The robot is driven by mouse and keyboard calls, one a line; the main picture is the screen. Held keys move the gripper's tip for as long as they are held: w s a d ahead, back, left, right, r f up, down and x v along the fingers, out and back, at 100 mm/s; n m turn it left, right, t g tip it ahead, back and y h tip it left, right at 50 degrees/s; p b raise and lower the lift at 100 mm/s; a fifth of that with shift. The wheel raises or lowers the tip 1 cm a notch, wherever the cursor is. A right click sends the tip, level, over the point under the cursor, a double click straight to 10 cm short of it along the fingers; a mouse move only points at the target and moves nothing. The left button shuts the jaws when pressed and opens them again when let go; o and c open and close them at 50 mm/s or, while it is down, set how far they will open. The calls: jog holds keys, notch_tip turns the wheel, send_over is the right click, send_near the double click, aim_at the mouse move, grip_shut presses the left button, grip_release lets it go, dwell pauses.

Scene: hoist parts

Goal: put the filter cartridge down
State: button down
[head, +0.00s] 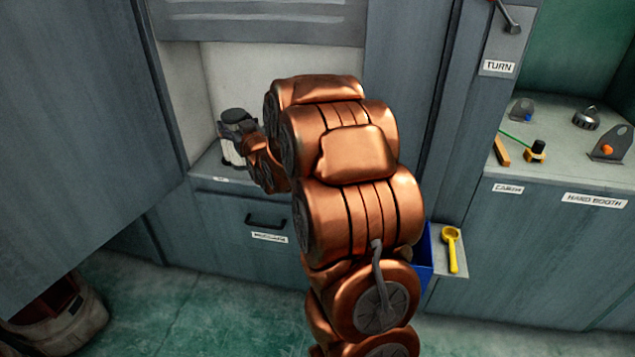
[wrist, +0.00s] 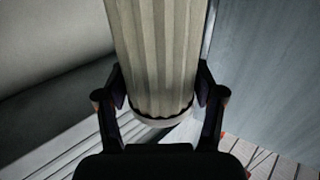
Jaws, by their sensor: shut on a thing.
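The filter cartridge (wrist: 158,55) is a pale, ribbed cylinder with a light end ring. In the wrist view it stands between the two fingers of my gripper (wrist: 161,98), which press on its sides near the ring. In the head view my gripper (head: 240,128) is at the left end of my copper arm, in a pale recess above a grey ledge. A pale bit of the cartridge (head: 229,150) shows below it. I cannot tell whether the cartridge touches the ledge.
The recess ledge (head: 212,170) tops a grey cabinet with a drawer handle (head: 264,222). A yellow tool (head: 453,250) lies on a small shelf beside a blue bin (head: 425,262). The right counter (head: 555,160) holds several small parts. A large grey panel (head: 75,130) fills the left.

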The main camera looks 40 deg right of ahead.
jog(key=s+d+f+m+g+h+b, duration=0.1)
jog(key=s+d+f+m+h+b, duration=0.15)
jog(key=s+d+f+b, duration=0.95)
jog(key=w+d+r+p, duration=0.1)
jog(key=w+d+p, duration=0.1)
jog(key=w+d, duration=0.55)
jog(key=w+d+r+p, duration=0.1)
jog(key=w+d+p, duration=0.3)
jog(key=d, duration=0.6)
notch_tip(320, 180, down, 7)
jog(key=b, duration=0.2)
jog(key=shift+w+d, duration=0.35)
jog(key=shift+f+n+h, duration=0.25)
jog(key=shift+f, duration=0.05)
jog(key=shift+c, duration=0.7)
grip_release()
jog(key=shift+r, duration=0.15)
jog(key=v, duration=0.7)
jog(key=shift+s, duration=0.25)
